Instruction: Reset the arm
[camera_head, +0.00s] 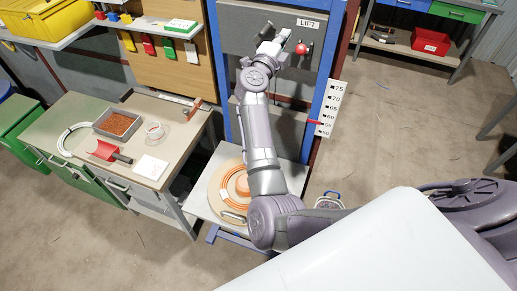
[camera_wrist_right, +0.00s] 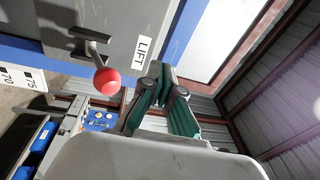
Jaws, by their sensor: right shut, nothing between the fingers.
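My right arm reaches up from the lower middle of the head view to the grey lift panel (camera_head: 258,20). My right gripper (camera_head: 274,40) is at its top end, shut and empty, just left of the lift lever's red knob (camera_head: 301,48). In the right wrist view the dark green fingers (camera_wrist_right: 166,85) are together with nothing between them. The red knob (camera_wrist_right: 107,81) is to their left, apart from them in that view, beside the LIFT label (camera_wrist_right: 143,52). My left gripper is not in view.
Blue posts (camera_head: 327,60) flank the panel. Below, a lift platform (camera_head: 211,190) carries a coil of orange cable (camera_head: 225,190). A workbench (camera_head: 65,112) at left holds a tray (camera_head: 99,124), a white cable coil and tools. The floor at right is largely clear.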

